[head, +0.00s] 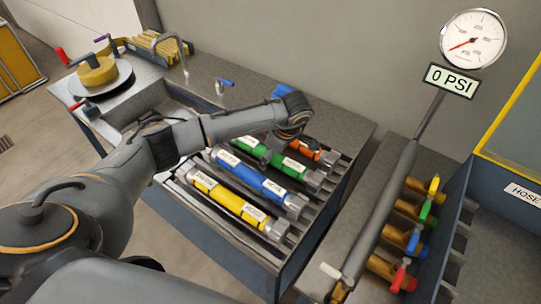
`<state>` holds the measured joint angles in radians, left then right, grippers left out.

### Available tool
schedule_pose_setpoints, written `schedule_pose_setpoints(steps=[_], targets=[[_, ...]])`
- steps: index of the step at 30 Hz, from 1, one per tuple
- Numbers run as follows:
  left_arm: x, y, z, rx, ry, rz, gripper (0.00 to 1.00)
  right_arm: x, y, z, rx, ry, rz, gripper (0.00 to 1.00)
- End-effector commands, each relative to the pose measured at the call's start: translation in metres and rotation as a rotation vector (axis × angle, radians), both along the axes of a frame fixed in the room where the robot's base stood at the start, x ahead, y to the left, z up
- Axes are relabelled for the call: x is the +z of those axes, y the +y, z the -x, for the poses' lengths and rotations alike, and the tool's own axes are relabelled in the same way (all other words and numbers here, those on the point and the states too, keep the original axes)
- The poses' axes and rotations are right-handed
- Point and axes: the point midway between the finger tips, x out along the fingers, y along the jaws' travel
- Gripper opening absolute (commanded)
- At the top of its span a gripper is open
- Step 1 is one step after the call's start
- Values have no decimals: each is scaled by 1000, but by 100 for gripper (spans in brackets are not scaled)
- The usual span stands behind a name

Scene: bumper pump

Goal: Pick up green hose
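The green hose (293,165) is a green cylinder with white labels and a grey end fitting. It lies in a slotted rack on the bench, between the blue hose (252,178) and an orange hose (303,150). My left arm comes in from the left and reaches over the rack. My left gripper (275,152) points down at the middle of the green hose and hides part of it. Its fingers are small and dark, so I cannot tell whether they are closed on the hose. My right gripper is not in view.
A yellow hose (229,201) lies nearest in the rack. To the right is a pipe manifold with coloured valve handles (425,211), under a gauge (473,39) and a 0 PSI sign (450,81). A blue-grey bin labelled HOSE (522,193) stands at the right edge.

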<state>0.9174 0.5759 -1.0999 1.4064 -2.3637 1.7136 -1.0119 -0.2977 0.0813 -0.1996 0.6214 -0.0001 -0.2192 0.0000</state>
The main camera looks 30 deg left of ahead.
Motion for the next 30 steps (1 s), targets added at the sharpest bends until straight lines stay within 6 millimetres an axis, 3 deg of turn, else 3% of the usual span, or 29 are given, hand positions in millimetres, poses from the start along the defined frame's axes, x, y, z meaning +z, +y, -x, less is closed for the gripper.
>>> schedule_pose_setpoints(steps=[1,9,23,29,30], targets=[[0,0,0,0,0,0,56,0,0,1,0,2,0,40],[0,0,0,0,0,0,1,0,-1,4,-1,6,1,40],[6,0,-2,1,-5,0,0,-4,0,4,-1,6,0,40],[31,0,-2,-1,-10,-1,0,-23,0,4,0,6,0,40],[39,-1,5,-3,-6,1,0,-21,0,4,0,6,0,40]])
